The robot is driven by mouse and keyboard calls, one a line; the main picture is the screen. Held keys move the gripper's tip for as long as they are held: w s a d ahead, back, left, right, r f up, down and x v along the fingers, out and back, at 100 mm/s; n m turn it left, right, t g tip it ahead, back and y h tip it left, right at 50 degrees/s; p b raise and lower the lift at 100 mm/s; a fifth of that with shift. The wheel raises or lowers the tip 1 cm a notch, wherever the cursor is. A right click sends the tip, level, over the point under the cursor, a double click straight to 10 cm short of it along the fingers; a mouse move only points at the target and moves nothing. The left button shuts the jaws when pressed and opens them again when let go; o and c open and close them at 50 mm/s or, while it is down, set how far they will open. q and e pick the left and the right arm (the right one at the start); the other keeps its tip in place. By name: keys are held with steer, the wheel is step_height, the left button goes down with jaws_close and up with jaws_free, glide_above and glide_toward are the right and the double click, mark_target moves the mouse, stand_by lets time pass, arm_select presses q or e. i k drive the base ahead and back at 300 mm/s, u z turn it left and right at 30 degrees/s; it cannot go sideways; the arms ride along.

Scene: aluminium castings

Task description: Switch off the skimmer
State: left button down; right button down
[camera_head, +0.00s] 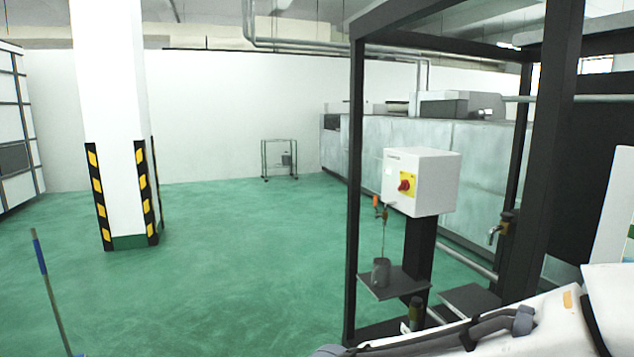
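A white control box (437,182) stands on a dark post inside a black frame, right of the middle. Its front has a red rotary knob (405,185) on a yellow plate. A small dark label above the knob is too small to read, so I cannot tell from it whether this is the skimmer's switch. The knob's exact setting is also too small to tell. Part of my arm, white with grey hoses, shows at the lower right, below and in front of the box. Neither gripper is in view.
The black frame's near post (355,190) stands just left of the box. A small shelf (394,284) below holds a grey cup (381,271). A striped pillar (110,120) stands left; the green floor (250,260) between is open.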

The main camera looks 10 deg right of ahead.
mark_target(404, 185)
steer(key=u, duration=0.4)
steer(key=i, duration=1.3)
steer(key=z, duration=0.3)
steer(key=i, duration=0.85)
steer(key=z, duration=1.25)
steer(key=i, duration=0.55)
steer(key=z, duration=0.4)
